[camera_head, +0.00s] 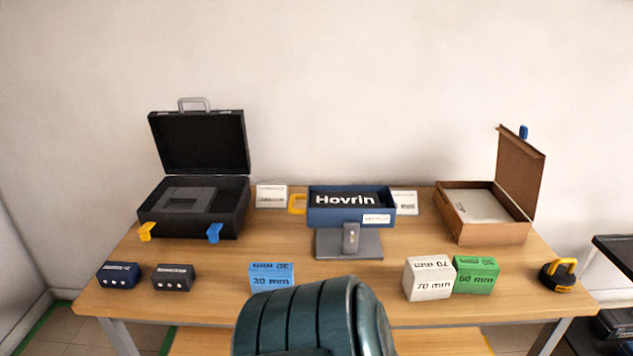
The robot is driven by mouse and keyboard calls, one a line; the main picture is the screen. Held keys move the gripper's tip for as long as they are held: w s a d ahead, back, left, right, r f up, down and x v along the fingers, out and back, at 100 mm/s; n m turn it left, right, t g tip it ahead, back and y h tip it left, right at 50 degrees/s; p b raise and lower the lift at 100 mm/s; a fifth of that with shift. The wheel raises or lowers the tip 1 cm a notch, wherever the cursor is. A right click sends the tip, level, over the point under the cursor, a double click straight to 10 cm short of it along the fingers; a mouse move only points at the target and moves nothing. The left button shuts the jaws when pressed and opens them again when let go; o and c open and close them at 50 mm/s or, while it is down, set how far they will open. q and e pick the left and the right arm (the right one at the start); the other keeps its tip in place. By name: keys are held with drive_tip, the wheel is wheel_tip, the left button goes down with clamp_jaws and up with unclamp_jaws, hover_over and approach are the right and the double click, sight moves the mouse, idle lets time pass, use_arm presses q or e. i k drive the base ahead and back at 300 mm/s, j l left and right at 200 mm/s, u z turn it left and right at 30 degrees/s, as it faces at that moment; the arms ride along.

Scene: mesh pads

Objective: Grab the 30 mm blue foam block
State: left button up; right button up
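The blue foam block (271,283) sits on the wooden table, left of centre near the front edge. Its front face reads 30 mm, and the same kind of print shows on its top. A dark teal ribbed part at the bottom of the view stands in front of the block's lower right area. Neither my left nor my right gripper shows in the head view.
A white 70 mm block (430,284) and a green block (476,276) stand at right. Two small dark boxes (118,275) (173,278) lie at left. An open black case (228,222), blue Hovrin tray (325,218) and open brown box (490,234) stand behind.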

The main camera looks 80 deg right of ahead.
sight(263, 276)
drive_tip(key=z, duration=3.3)
